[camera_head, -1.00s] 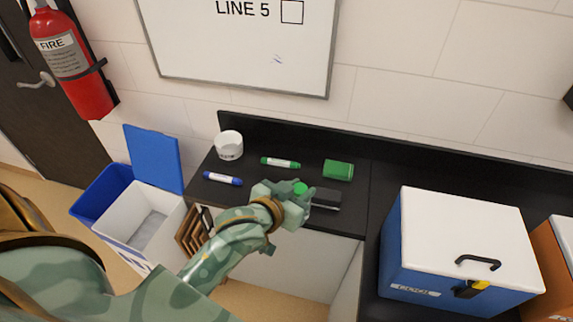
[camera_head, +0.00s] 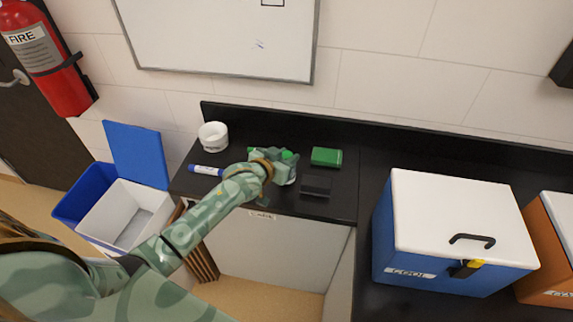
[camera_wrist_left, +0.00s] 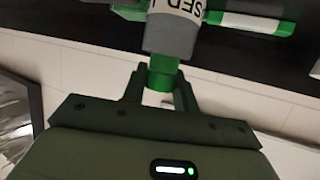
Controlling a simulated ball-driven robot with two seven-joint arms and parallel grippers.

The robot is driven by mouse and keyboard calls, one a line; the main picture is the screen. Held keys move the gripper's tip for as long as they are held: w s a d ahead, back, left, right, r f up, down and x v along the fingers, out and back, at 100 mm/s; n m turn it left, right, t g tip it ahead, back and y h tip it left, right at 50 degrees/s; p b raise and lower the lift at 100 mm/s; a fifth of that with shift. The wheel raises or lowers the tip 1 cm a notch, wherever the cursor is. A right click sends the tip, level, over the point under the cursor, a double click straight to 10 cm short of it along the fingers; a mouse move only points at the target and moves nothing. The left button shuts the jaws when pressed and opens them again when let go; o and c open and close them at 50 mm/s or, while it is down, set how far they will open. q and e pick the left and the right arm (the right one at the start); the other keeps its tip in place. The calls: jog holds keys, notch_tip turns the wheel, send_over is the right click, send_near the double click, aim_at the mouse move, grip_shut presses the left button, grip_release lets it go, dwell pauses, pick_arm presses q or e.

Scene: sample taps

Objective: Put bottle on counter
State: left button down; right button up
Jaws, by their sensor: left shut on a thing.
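My left gripper (camera_head: 284,167) is shut on the bottle's green cap, above the left part of the black counter (camera_head: 344,192). In the left wrist view, my left gripper (camera_wrist_left: 160,88) has a finger on each side of the cap, and the bottle (camera_wrist_left: 172,38) shows a grey body with a white, lettered label. In the head view the green cap (camera_head: 288,155) shows at the fingers, and the hand hides most of the bottle. I cannot tell whether the bottle touches the counter. My right gripper is not in view.
A white cup (camera_head: 213,137), a blue marker (camera_head: 206,170), a green box-like item (camera_head: 326,156) and a black block (camera_head: 316,186) surround the hand. A green marker (camera_wrist_left: 247,22) shows in the wrist view. A blue cooler (camera_head: 400,240) stands right; open bins (camera_head: 125,214) stand left.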

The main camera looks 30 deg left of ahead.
pick_arm(q)
jog(key=shift+s+d+f, duration=0.1)
jog(key=shift+f, duration=1)
jog(key=shift+f, duration=0.15)
jog(key=c, duration=1.1)
grip_release()
jog(key=shift+r, duration=0.25)
jog(key=p+v, duration=0.2)
jog(key=v, duration=1)
